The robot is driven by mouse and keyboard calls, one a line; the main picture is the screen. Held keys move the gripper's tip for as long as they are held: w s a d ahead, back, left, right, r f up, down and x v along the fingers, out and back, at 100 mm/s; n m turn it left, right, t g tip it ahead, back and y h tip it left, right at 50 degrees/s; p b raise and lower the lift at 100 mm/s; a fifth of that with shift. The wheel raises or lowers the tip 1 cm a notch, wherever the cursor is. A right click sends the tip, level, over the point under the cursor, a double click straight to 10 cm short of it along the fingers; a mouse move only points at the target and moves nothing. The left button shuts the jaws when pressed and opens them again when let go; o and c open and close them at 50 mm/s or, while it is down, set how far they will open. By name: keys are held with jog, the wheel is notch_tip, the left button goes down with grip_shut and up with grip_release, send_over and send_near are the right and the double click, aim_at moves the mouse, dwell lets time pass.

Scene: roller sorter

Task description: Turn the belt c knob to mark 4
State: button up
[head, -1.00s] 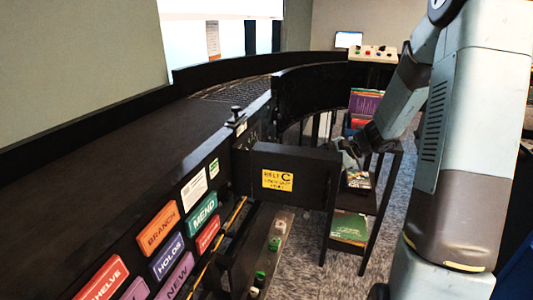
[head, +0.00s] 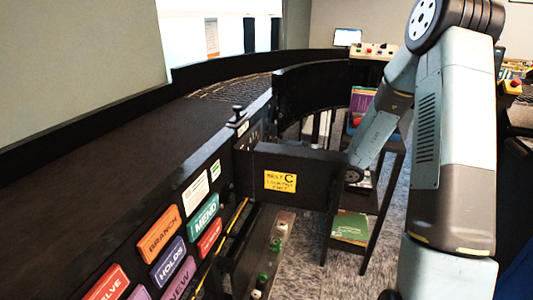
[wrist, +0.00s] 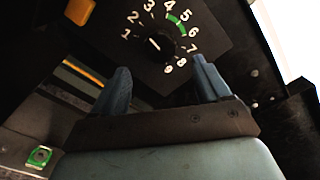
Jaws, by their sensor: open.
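The belt c knob (wrist: 154,44) is a dark dial on a black plate with white numbers around it, in the wrist view. A green arc (wrist: 176,23) lies beside marks 4 and 5. The knob's white line slants from upper left to lower right; I cannot tell which end is the pointer. My gripper (wrist: 161,82) is open and empty, its two fingers on either side below the dial, apart from the knob. In the head view the black panel with a yellow belt C label (head: 280,181) stands out from the sorter, and my gripper is hidden behind it.
The black sorter wall with colored signs such as MEND (head: 205,217) runs along the left. A dark shelf cart (head: 357,198) with books stands behind the panel, near my arm. A yellow block (wrist: 80,11) is at the wrist view's upper left.

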jog(key=x, duration=0.7)
jog(key=shift+f, duration=0.1)
jog(key=c, duration=1)
jog(key=shift+d, duration=0.1)
jog(key=shift+c, duration=0.2)
